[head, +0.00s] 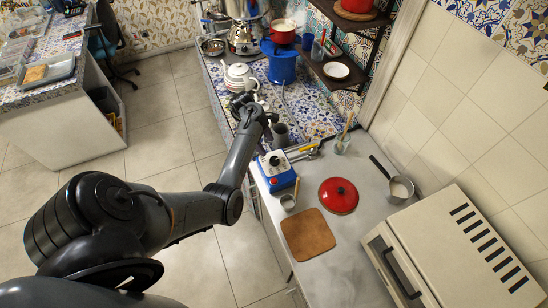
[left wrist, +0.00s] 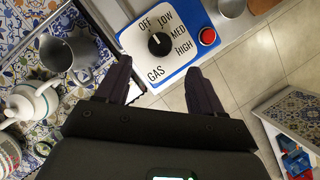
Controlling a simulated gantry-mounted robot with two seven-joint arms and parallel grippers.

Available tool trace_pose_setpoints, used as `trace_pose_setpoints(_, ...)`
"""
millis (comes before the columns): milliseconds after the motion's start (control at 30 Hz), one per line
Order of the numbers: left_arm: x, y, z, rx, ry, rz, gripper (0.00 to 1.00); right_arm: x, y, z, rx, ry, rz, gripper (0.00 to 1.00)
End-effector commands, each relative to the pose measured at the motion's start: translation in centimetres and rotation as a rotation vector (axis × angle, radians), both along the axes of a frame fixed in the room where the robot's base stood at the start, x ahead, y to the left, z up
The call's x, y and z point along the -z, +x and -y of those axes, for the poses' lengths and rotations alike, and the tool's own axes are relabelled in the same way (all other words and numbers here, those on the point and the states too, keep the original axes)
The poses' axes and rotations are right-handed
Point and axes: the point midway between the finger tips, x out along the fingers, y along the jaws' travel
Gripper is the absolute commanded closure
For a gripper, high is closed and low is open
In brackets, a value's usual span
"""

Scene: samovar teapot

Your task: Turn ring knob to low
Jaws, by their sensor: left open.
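The gas control box (left wrist: 165,70) has a white face and blue sides, with a black round knob (left wrist: 158,43) in its middle. OFF, LOW, MED and HIGH are printed around the knob, and GAS below it. A small white mark on the knob seems to point toward OFF. A red button (left wrist: 207,36) sits at the box's right end. The box (head: 277,172) stands on the counter in the head view. My left gripper (left wrist: 158,67) is open and empty, its fingers pointing toward the box, apart from the knob. My right gripper is not in view.
A grey mug (left wrist: 57,54) and a white teapot (left wrist: 30,103) stand left of the gripper in the left wrist view. A red lid (head: 338,195), a brown board (head: 307,234) and a small cup (head: 288,202) lie near the box.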

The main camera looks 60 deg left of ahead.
Motion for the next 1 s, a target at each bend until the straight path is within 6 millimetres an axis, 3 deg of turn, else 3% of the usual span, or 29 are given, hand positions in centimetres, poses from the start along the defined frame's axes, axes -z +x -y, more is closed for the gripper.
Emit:
trace_pose_setpoints(300, 5.0, 1.3, 1.7, 0.002, -0.005, -0.001, 0.33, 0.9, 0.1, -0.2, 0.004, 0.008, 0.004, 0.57)
trace_pose_setpoints(500, 7.1, 1.8, 2.4, 0.002, -0.002, -0.001, 0.33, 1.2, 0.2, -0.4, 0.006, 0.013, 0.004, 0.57)
trace_pose_setpoints(1000, 8.0, 2.0, 2.7, 0.003, 0.0, -0.001, 0.34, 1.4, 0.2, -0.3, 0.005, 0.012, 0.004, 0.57)
